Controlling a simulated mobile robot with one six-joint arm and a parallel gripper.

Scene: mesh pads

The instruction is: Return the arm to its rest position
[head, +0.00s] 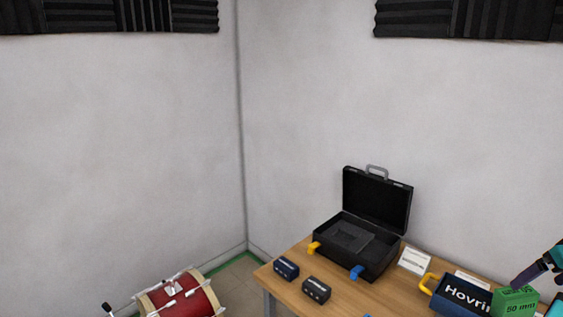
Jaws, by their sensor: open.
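My gripper (532,297) is at the lower right edge of the head view, partly cut off by the frame. One dark purple finger reaches down to the top of a green block (515,303) marked "50 mm", and a teal part shows at the block's right side. The jaws are open. I cannot tell whether a finger touches the block.
A wooden table (334,284) carries an open black case (378,203) with yellow and blue latches. Two small dark boxes (286,268) (316,290) lie in front. A dark blue box (462,297) with a yellow handle stands beside the green block. A red drum (180,300) is lower left.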

